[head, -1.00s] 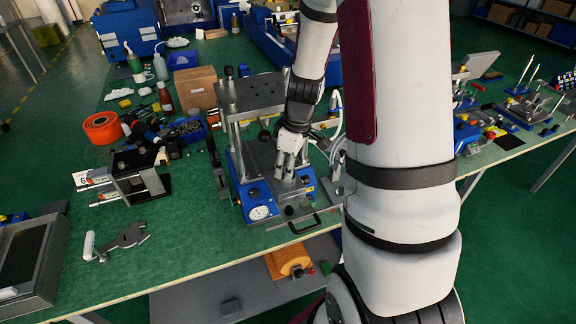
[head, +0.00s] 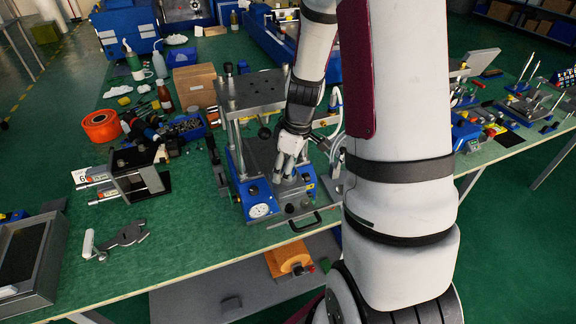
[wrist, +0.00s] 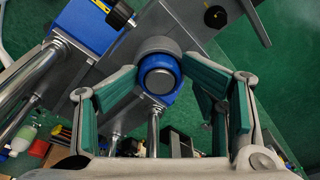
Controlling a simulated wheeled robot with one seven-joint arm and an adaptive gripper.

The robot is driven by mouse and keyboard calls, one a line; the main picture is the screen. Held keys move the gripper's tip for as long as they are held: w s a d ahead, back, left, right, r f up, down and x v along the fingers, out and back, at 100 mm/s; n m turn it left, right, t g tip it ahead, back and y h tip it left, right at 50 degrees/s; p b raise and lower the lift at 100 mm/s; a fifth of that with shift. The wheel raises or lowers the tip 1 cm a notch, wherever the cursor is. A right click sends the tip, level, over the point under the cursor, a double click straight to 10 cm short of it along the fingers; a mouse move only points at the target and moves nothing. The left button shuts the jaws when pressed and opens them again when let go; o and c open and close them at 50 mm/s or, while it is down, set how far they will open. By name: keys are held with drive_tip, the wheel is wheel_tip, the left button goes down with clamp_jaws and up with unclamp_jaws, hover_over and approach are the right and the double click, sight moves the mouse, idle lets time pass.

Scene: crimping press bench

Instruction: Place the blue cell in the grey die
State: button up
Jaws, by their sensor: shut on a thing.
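The blue cell (wrist: 159,75) is a short cylinder with a blue side and a round silver end, seen end-on in the wrist view. My gripper (wrist: 160,72) has its green-padded fingers closed against the cell from both sides. In the head view my gripper (head: 285,172) is low over the front part of the press, and the cell cannot be made out there. A round grey piece (wrist: 158,43), which looks like the grey die, shows just beyond the cell and is partly covered by it. I cannot tell whether the cell touches it.
The press (head: 252,88) has metal posts and a top plate close behind my gripper. A dial gauge (head: 260,211) sits at its front left and a handle (head: 305,222) at its front edge. A black fixture (head: 137,172) and a grey tool (head: 122,238) lie to the left.

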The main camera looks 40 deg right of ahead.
sight(294, 169)
drive_tip(key=shift+r, duration=0.45)
wheel_tip(294, 169, up, 12)
drive_tip(key=s, duration=0.1)
drive_tip(key=s+a+r+m+t, duration=0.4)
drive_tip(key=s+a+r+m, duration=0.1)
drive_tip(key=s+a+r, duration=0.7)
drive_tip(key=s+a, duration=0.2)
drive_tip(key=a, duration=0.2)
drive_tip(key=shift+r+m+h+b, duration=0.35)
drive_tip(key=shift+m+h, duration=0.05)
drive_tip(key=shift+a, duration=0.1)
drive_tip(key=shift+c, duration=0.6)
